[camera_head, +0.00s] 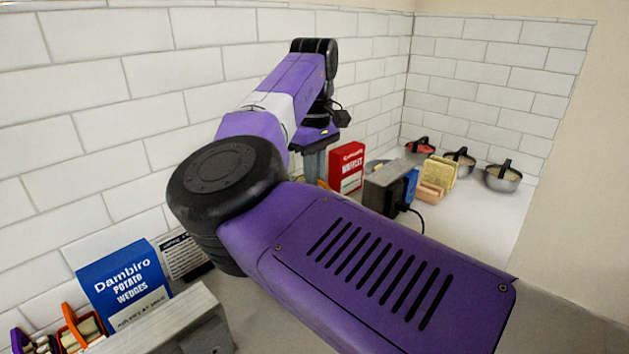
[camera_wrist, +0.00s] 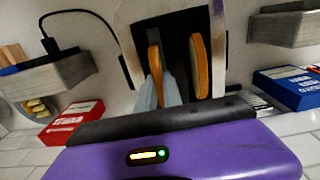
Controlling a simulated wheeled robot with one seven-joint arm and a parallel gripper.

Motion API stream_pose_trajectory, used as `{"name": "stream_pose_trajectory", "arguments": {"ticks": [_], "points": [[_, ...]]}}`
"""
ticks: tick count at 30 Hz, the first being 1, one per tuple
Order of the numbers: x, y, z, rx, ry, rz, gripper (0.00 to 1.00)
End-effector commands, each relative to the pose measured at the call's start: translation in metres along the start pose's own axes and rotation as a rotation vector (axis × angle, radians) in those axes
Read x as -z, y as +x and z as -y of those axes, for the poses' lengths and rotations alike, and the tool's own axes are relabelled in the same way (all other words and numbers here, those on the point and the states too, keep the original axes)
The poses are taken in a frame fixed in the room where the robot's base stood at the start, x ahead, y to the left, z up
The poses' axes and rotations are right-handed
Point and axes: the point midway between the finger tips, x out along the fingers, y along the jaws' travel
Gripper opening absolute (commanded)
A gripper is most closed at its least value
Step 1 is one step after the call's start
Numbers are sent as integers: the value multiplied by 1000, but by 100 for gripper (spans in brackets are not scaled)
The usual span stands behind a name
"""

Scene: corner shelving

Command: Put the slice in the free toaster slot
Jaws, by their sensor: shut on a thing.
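In the wrist view a pale toaster (camera_wrist: 134,62) with a dark top stands ahead of my gripper. One orange-edged slice (camera_wrist: 200,66) stands upright on the right side of its dark top. A second orange-edged slice (camera_wrist: 155,58) stands on the left side, between the pale fingers of my gripper (camera_wrist: 159,92), which is shut on it. It lines up with the left slot area; I cannot tell how deep it sits. In the head view my gripper (camera_head: 315,164) points down, with a bit of orange (camera_head: 322,184) below it; my arm hides the toaster.
A red box (camera_head: 346,167) stands behind my gripper, near a grey block (camera_head: 384,187) with a black cable. Metal bowls (camera_head: 502,177) line the far right. A blue potato wedges box (camera_head: 123,282) and another grey block (camera_head: 165,325) are at front left.

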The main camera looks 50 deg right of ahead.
Motion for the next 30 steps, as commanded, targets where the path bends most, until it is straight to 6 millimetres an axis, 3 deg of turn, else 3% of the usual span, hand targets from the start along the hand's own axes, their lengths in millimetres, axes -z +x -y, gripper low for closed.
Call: {"name": "stream_pose_trajectory", "arguments": {"ticks": [11,12,15,26,30], "points": [[0,7,0,-2,0,1,0],[0,8,0,-2,0,1,12],[0,8,0,-1,0,0,32],[0,6,0,-1,0,-1,32],[0,-7,-1,-1,-1,-2,32]]}}
